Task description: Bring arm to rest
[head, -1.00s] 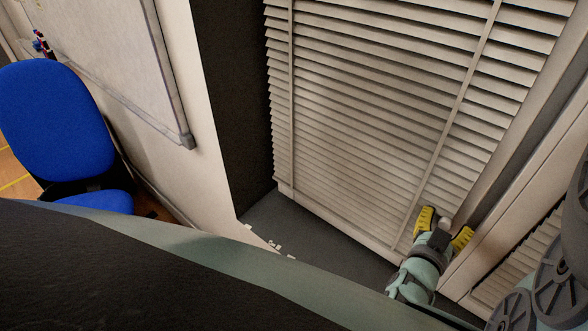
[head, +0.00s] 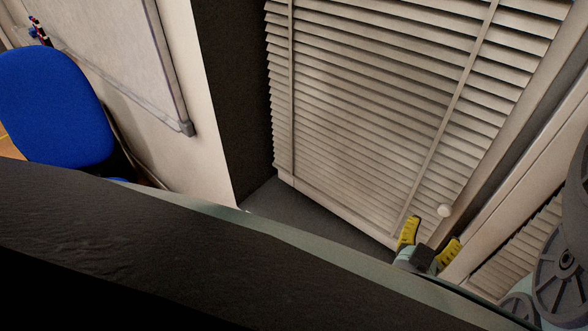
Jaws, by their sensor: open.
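My gripper (head: 428,243) shows at the lower right, in front of the lower part of the window blind. Its two yellow-padded fingers are spread apart, with nothing between them. The rest of my arm is mostly hidden behind my own body at the bottom of the view.
White slatted blinds (head: 370,110) fill the middle and right. A dark grey sill (head: 295,212) lies below them. A blue chair (head: 55,110) stands at the left by a wall with a whiteboard (head: 115,50).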

